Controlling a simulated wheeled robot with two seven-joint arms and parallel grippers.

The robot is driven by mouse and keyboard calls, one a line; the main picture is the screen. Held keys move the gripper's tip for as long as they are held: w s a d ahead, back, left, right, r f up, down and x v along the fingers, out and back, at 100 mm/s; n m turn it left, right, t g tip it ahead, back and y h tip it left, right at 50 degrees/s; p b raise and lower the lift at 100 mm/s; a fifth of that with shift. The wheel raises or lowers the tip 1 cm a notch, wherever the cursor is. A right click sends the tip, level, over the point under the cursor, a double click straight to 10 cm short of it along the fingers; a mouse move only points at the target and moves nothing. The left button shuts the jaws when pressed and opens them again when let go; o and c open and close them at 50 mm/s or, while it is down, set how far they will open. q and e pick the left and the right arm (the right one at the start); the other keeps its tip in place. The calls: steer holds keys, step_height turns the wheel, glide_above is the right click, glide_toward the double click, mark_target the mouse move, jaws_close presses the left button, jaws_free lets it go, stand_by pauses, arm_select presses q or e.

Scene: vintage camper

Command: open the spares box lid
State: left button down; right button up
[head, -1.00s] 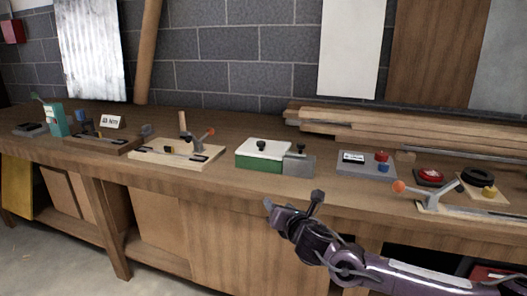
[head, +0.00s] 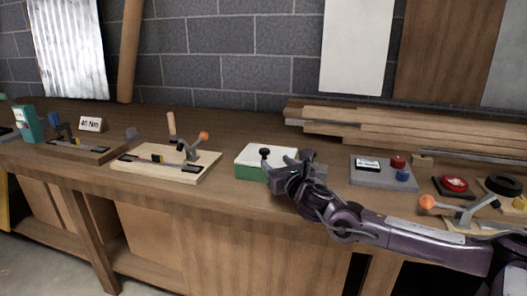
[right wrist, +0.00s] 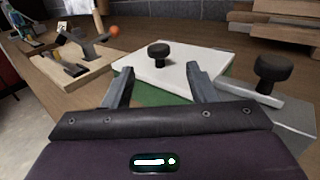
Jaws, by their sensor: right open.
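The spares box (head: 250,172) is a green box with a white lid (head: 280,153) on the bench, in the middle of the head view. The lid is closed and has a black knob (head: 265,152), which also shows in the right wrist view (right wrist: 159,50). My right gripper (head: 291,170) is open and empty, at the front right of the box and partly hiding it. In the right wrist view its two fingers (right wrist: 160,84) stand apart at the near edge of the lid, with the knob beyond them, between their lines. My left gripper is out of view.
A grey block with a second black knob (right wrist: 273,68) stands right of the box. A wooden board with an orange-tipped clamp (head: 203,136) lies to the left. A grey panel with red and blue buttons (head: 383,172) is to the right. Stacked planks (head: 400,125) lie behind.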

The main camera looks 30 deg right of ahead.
mark_target(267, 153)
steer(key=shift+w+r, duration=0.2)
steer(key=shift+r, duration=0.15)
steer(key=shift+w+r, duration=0.1)
steer(key=shift+w, duration=0.25)
steer(key=w, duration=0.2)
steer(key=w+d, duration=0.1)
steer(key=w, duration=0.1)
steer(key=shift+f+p, duration=0.3)
steer(key=shift+p, duration=0.1)
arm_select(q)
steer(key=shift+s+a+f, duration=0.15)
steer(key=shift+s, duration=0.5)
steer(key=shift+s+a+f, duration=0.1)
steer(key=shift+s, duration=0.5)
arm_select(e)
steer(key=shift+w, duration=0.65)
steer(key=shift+c, duration=0.3)
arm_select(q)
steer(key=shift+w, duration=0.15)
arm_select(e)
jaws_close()
